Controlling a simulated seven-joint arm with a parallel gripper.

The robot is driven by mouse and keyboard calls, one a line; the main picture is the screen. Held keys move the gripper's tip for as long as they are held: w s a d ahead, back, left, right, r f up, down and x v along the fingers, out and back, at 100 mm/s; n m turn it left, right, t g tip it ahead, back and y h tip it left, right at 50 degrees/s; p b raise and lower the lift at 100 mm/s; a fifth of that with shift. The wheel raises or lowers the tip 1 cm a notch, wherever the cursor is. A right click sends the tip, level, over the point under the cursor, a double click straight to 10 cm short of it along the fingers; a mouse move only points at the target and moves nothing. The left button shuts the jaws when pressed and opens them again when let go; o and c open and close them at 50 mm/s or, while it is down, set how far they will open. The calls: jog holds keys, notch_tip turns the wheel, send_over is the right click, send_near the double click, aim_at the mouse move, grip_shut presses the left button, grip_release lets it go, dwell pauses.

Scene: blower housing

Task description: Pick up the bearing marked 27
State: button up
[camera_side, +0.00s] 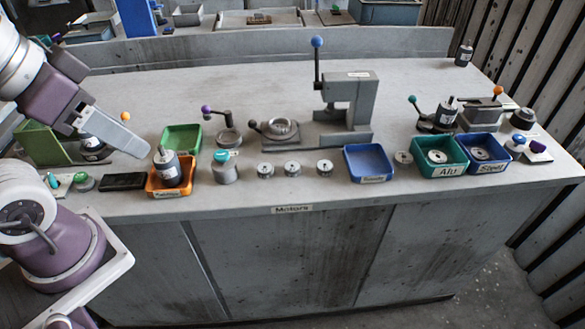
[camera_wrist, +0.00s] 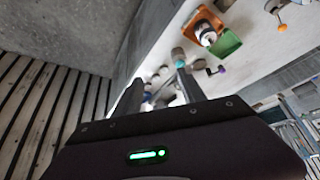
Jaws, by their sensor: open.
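Small round metal bearings stand in a row near the front of the bench: one bearing (camera_side: 265,170), a second bearing (camera_side: 292,168), a third bearing (camera_side: 325,167) and another bearing (camera_side: 403,157) beside the blue tray. More round metal parts lie in the bin labelled Alu (camera_side: 437,170) and the bin labelled Steel (camera_side: 484,167). Their markings are too small to read, so I cannot tell which is 27. My gripper (camera_side: 128,140) is open and empty, above the left part of the bench and left of the bearings. Its two fingers show in the wrist view (camera_wrist: 158,77).
An orange bin (camera_side: 156,192) holding a dark motor, a green tray (camera_side: 181,138) and a lidded grey cylinder (camera_side: 224,172) stand between my gripper and the row. A grey press (camera_side: 347,105) with a tall lever stands behind. The back of the bench is mostly clear.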

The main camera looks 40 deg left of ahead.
jog(key=shift+o, duration=0.8)
jog(key=m+g, duration=0.5)
jog(key=m, duration=1)
send_over(292, 166)
notch_tip(292, 166, down, 15)
jog(key=shift+m+g, duration=0.3)
jog(key=shift+m, duration=0.3)
notch_tip(292, 166, down, 9)
jog(key=shift+r, duration=0.1)
jog(key=shift+f, duration=0.45)
grip_shut()
